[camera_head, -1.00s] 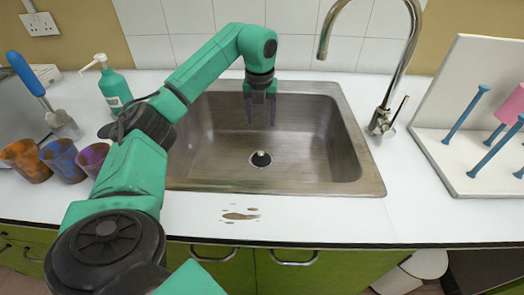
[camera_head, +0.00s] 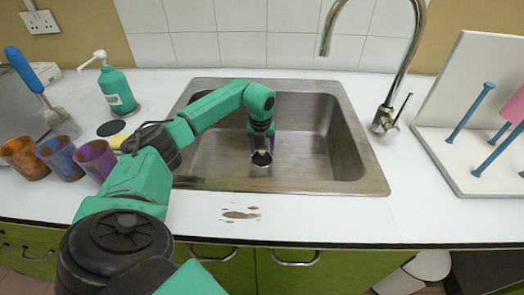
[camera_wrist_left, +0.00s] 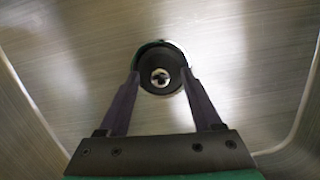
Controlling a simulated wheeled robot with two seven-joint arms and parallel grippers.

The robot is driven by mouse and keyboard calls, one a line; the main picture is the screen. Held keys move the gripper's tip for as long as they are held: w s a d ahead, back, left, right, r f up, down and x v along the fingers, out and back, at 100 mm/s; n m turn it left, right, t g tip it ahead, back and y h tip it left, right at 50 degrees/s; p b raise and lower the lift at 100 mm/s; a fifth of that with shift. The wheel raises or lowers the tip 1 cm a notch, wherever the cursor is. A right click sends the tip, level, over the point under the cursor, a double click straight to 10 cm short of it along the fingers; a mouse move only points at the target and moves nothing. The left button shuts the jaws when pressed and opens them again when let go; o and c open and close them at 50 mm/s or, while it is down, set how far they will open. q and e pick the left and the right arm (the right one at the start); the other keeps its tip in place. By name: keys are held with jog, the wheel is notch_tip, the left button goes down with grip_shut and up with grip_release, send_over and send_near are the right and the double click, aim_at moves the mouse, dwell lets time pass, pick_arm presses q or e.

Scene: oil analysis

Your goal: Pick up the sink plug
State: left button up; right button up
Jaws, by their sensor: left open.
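The sink plug (camera_head: 261,159) is a small dark round piece with a light centre, at the drain in the bottom of the steel sink (camera_head: 330,188). In the left wrist view the plug (camera_wrist_left: 161,72) shows as a black ring with a bright middle. My left gripper (camera_head: 261,152) is open and points down into the basin, with its fingertips at the plug. In the left wrist view the left gripper's fingers (camera_wrist_left: 160,80) lie on either side of the plug's near part. I cannot tell whether they touch it. My right gripper is not in view.
The tap (camera_head: 400,70) rises at the sink's right rear. A soap bottle (camera_head: 117,92), several stained cups (camera_head: 58,155) and a blue-handled brush (camera_head: 30,75) stand left. A peg rack (camera_head: 450,165) stands right. A brown spill (camera_head: 240,215) lies in front.

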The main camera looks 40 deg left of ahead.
pick_arm(q)
grip_shut()
jog(key=shift+r, duration=0.2)
